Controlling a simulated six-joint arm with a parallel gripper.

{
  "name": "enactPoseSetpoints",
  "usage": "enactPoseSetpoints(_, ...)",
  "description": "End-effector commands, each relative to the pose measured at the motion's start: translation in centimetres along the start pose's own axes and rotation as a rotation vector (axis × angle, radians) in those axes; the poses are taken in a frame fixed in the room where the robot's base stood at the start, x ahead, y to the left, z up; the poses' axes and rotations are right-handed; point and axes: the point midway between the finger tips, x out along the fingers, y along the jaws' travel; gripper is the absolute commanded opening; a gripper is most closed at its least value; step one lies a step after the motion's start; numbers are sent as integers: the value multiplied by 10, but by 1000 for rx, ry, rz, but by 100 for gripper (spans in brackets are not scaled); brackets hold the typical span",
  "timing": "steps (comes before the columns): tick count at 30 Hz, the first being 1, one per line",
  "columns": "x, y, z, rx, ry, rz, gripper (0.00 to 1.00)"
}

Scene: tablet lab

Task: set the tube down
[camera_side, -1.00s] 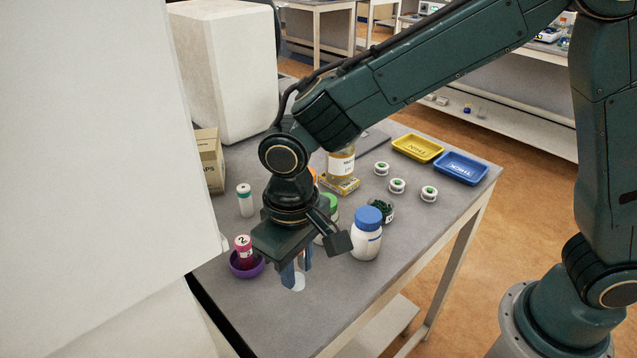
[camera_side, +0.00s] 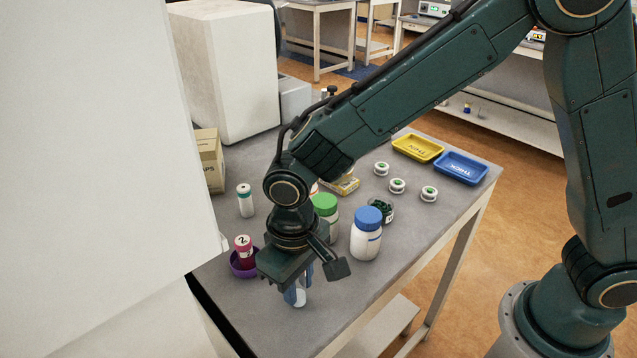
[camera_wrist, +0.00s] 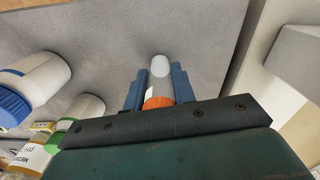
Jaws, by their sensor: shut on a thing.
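My gripper (camera_side: 298,287) is pointing down over the near part of the grey bench. It is shut on a tube (camera_wrist: 159,70) with an orange cap (camera_wrist: 158,102) and a pale, rounded lower end. In the wrist view the tube sits between the two blue fingers of my gripper (camera_wrist: 159,82). In the side view only the tube's pale lower end (camera_side: 300,299) shows below the fingers, roughly upright. I cannot tell whether it touches the bench top.
A purple bowl (camera_side: 244,266) with a magenta vial (camera_side: 243,247) stands close left of my gripper. A blue-capped white bottle (camera_side: 366,238) and a green-capped jar (camera_side: 326,208) stand to the right and behind. The bench (camera_side: 345,300) is clear at the near right.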

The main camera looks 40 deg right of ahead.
Motion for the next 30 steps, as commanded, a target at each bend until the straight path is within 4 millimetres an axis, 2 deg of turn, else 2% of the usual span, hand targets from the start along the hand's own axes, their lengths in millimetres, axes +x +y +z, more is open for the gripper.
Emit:
enactPoseSetpoints(3,3,0,0,0,-1,1,5)
enactPoseSetpoints(4,3,0,0,0,-1,0,30)
enactPoseSetpoints(7,2,0,0,0,0,0,48)
enactPoseSetpoints(20,-2,0,0,0,1,-1,48)
enactPoseSetpoints(26,-18,0,-1,0,4,-2,48)
enactPoseSetpoints(30,-37,0,-1,0,4,-2,48)
